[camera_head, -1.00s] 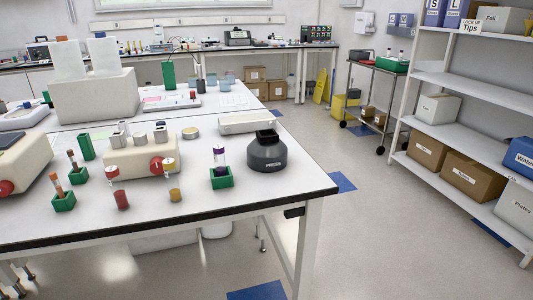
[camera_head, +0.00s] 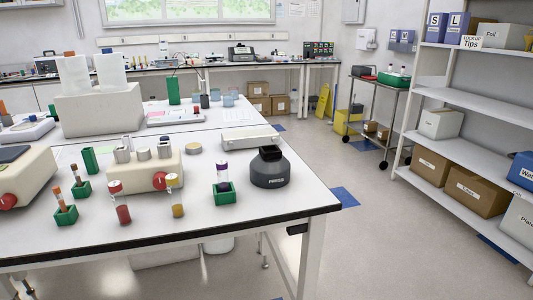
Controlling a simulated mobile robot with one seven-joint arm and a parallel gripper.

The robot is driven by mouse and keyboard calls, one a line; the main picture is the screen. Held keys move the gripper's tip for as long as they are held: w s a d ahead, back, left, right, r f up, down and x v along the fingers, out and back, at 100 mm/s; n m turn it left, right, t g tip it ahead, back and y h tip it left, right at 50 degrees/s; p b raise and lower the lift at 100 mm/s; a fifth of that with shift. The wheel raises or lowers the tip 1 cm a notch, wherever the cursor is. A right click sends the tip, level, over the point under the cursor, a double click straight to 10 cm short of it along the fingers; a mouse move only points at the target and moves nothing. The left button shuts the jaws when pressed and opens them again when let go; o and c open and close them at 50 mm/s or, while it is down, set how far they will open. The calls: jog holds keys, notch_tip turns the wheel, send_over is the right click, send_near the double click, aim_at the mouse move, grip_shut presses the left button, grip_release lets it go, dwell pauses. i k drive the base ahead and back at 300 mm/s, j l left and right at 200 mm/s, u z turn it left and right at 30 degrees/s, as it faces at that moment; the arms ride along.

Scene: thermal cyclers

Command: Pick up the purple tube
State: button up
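A tube with a purple cap (camera_head: 222,170) stands upright in a small green holder (camera_head: 225,197) near the right end of the white lab bench. The tube's lower part is dark, and the holder hides its bottom end. My gripper is not in view.
A dark grey round device (camera_head: 269,169) stands just right of the tube. A beige machine (camera_head: 145,172) sits behind. Open floor (camera_head: 365,250) lies right of the bench.

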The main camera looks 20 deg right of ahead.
aim_at(222, 165)
jog(key=i+j, duration=0.1)
jog(key=j, duration=0.75)
jog(key=i+j, duration=0.15)
jog(key=j, duration=0.25)
jog(key=i+j, duration=0.1)
jog(key=j, duration=0.3)
jog(key=j+z, duration=0.1)
jog(key=z, duration=0.25)
jog(key=j+z, duration=0.1)
jog(key=z, duration=0.25)
jog(key=i+j+z, duration=0.1)
jog(key=z, duration=0.2)
jog(key=i+j+z, duration=0.2)
jog(key=i+j, duration=0.05)
jog(key=i, duration=0.1)
